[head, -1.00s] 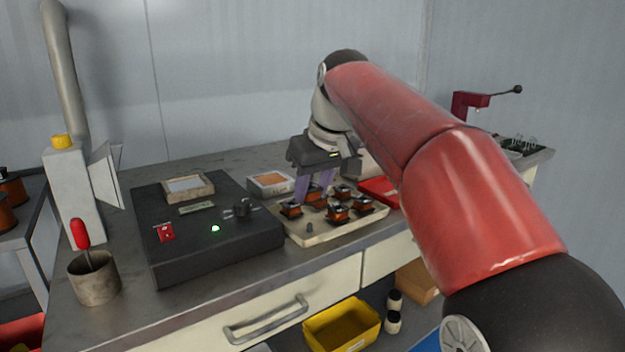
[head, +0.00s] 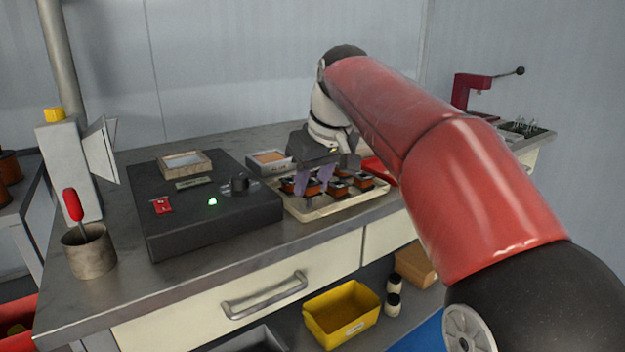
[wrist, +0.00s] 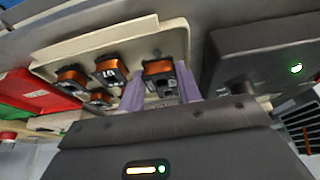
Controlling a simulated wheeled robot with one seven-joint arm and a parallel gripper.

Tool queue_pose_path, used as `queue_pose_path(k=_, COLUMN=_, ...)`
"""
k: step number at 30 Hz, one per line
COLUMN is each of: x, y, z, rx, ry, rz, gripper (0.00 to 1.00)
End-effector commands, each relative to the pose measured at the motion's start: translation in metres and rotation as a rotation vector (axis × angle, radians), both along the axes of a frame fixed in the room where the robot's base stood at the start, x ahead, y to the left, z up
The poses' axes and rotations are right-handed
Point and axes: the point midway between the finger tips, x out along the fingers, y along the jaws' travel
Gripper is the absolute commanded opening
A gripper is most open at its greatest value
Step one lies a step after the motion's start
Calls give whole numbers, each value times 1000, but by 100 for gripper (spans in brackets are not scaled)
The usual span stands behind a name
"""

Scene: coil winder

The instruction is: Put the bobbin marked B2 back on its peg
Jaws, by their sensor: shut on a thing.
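My gripper (head: 314,178) is over the cream tray (head: 318,214), its purple fingers pointing down and shut on a copper-wound bobbin with dark flanges (wrist: 159,76). The mark on this bobbin is too small and blurred to read. In the wrist view it sits between the two fingers, close above the tray; I cannot tell whether it touches anything below. A small bare peg (wrist: 157,53) shows just past it in the wrist view. Other bobbins (wrist: 108,70) stand on the tray beside it, one with a white mark on top that I cannot read surely.
A black machine box (head: 205,225) with a lit green lamp stands left of the tray. A small box with orange contents (head: 269,160) is behind, and a red tray (head: 380,170) is to the right. Neighbouring bobbins leave little room around my fingers.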

Motion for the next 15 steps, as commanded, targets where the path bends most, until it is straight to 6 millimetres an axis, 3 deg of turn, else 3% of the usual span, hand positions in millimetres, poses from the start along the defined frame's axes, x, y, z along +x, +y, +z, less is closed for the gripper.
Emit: queue_pose_path(k=15, x=0, y=0, z=-15, rx=1, ry=-1, rz=0, gripper=11)
